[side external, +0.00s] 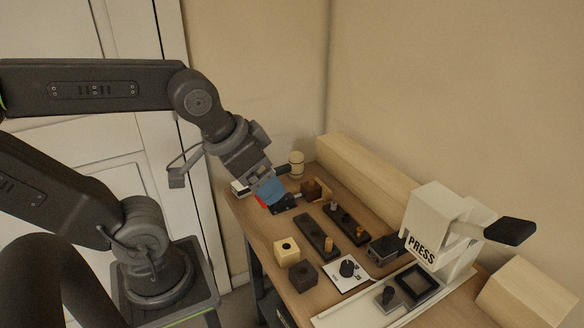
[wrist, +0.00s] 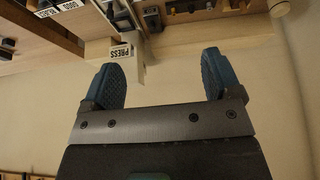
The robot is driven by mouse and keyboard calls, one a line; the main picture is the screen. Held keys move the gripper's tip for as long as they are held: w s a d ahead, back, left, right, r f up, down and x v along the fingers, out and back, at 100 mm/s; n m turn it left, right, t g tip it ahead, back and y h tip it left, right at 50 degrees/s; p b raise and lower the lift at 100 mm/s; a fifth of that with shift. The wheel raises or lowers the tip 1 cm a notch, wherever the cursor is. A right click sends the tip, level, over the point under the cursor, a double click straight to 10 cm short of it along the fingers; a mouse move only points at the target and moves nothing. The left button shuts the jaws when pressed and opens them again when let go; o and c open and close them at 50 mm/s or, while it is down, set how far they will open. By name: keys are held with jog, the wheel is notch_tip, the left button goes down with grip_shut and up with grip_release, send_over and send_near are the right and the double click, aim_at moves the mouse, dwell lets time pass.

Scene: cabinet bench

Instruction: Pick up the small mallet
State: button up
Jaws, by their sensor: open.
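The small mallet (side external: 296,160) appears at the far end of the bench in the side view, with a pale cylindrical head and a dark handle that reaches left toward my gripper. My gripper (side external: 268,194) is in front of the handle in that view and hides part of the area. I cannot tell whether it touches the handle. In the wrist view my gripper (wrist: 161,72) shows two blue fingers spread apart with nothing between them. A pale rounded thing at the top right edge of the wrist view is cut off, and I cannot tell what it is.
A white press (side external: 437,225) with a black lever stands at the right, and it also shows in the wrist view (wrist: 124,52). Wooden blocks (side external: 287,249), dark peg strips (side external: 317,237) and a long wooden beam (side external: 367,176) crowd the bench. The wall is close behind.

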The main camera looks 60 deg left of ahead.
jog(key=w+a+r+n, duration=0.1)
jog(key=w+a+n, duration=0.4)
jog(key=w+n, duration=0.35)
jog(key=n+g, duration=0.1)
jog(key=n, duration=2.5)
send_near(291, 156)
jog(key=shift+h, duration=0.4)
jog(key=x, duration=0.7)
jog(key=shift+w+a+f, duration=0.15)
jog(key=shift+a+f, duration=0.1)
jog(key=shift+a, duration=0.1)
jog(key=shift+w+x, duration=0.2)
jog(key=shift+x, duration=1.3)
jog(key=shift+w+x, duration=0.15)
jog(key=shift+x, duration=1.4)
jog(key=shift+r, duration=0.15)
jog(key=c, duration=1.1)
